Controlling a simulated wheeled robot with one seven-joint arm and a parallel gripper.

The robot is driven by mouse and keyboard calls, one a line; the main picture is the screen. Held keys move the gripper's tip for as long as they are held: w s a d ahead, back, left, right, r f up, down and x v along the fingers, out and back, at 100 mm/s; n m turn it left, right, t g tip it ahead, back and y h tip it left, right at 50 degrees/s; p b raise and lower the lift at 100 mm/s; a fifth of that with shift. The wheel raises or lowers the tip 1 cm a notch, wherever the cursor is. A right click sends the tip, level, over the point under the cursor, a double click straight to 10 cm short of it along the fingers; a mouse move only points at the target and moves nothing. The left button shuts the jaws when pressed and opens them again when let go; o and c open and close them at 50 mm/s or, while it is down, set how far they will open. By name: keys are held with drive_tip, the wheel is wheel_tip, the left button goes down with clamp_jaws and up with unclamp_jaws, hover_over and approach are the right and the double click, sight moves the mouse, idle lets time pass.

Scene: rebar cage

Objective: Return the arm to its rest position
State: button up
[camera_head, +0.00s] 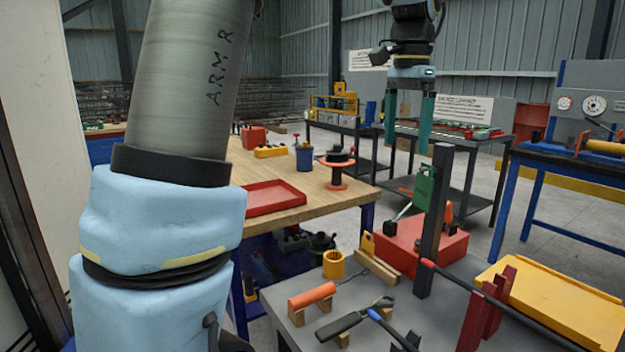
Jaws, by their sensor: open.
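My gripper (409,120) hangs at the upper right of the head view, pointing down. Its two green fingers are apart, with nothing between them. It is in the air above and behind the dark upright post of the grey table. My arm's grey link (195,80), marked "ARM R", and its light blue joint (160,215) fill the left of the view. The part of the arm between this link and the wrist is out of the frame at the top.
The grey table (450,325) in front holds a dark post (433,220), a red box (405,245), a yellow tray (550,305), pliers (355,318) and an orange-handled tool (312,296). A wooden table (330,197) behind bears a red tray (272,197) and a spool (337,168). A blue bench (570,160) stands right.

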drive_tip(key=w+a+f+n, duration=0.1)
drive_tip(key=a+f+n, duration=0.4)
drive_tip(key=a+f, duration=0.75)
drive_tip(key=s+a+f+n, duration=0.3)
drive_tip(key=s+a+f, duration=0.1)
drive_tip(key=a, duration=0.3)
drive_tip(key=s+a+f+n+t, duration=0.1)
drive_tip(key=s+a+f+n, duration=0.3)
drive_tip(key=a+f, duration=0.3)
drive_tip(key=shift+a, duration=0.6)
drive_tip(key=shift+f, duration=0.1)
